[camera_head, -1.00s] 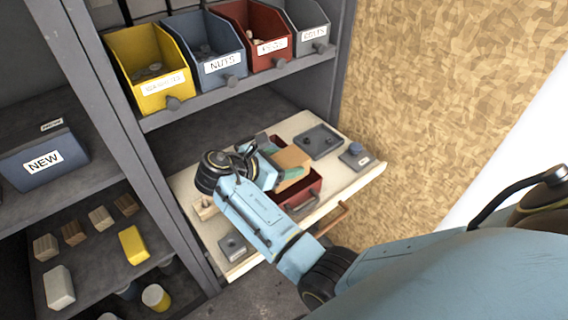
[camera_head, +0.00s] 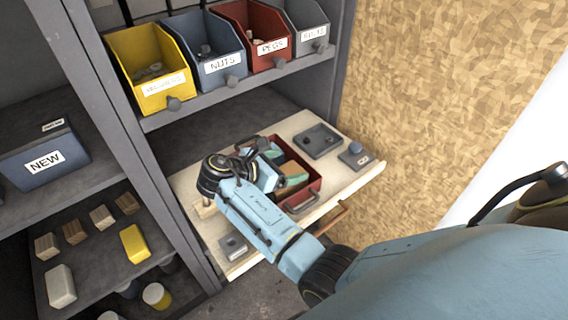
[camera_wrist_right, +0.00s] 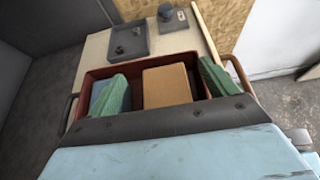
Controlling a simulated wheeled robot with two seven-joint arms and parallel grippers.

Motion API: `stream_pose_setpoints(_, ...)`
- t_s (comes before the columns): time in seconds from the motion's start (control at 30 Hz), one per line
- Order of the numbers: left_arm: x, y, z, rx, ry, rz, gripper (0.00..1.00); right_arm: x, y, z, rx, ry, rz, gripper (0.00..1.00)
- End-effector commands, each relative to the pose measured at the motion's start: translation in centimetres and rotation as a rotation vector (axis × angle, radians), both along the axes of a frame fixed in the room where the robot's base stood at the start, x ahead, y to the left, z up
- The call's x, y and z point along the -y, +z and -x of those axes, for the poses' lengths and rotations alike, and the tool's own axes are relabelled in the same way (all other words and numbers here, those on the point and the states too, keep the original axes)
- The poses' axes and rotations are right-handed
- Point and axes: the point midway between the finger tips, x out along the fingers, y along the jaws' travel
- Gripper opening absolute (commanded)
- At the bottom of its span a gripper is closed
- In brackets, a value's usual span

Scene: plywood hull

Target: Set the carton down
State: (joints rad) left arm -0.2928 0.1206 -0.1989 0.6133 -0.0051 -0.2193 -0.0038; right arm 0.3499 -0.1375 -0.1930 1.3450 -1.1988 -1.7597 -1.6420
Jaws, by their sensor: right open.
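The carton (camera_wrist_right: 167,86) is a plain orange-brown box. In the right wrist view it sits inside a dark red tote (camera_wrist_right: 182,60) with handles; the tote also shows in the head view (camera_head: 314,187). My right gripper (camera_wrist_right: 163,73) is open, with one green finger on each side of the carton. The left finger stands apart from it; whether the right one touches is hard to tell. A blue item (camera_wrist_right: 99,97) shows in the tote beside the left finger. The carton's underside is hidden. My left gripper is not in view.
The tote stands on a pale pulled-out board (camera_head: 345,182) with a grey tray (camera_head: 318,141) and a small grey knobbed block (camera_head: 355,155). Another knobbed block (camera_head: 233,246) lies near the front. Labelled bins (camera_head: 222,63) line the shelf above.

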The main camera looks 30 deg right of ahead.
Motion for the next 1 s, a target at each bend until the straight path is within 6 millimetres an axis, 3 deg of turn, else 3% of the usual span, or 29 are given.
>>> stream_pose_setpoints(0.3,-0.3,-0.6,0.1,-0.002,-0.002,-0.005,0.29,-0.3,1.4,0.0,0.004,0.001,-0.002,0.85)
stream_pose_setpoints(0.7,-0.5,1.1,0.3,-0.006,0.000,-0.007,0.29,-8.3,5.4,0.6,0.000,0.002,-0.002,0.85)
stream_pose_setpoints(1.0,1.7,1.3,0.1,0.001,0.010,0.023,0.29,-10.7,6.4,0.8,0.001,0.000,0.001,0.85)
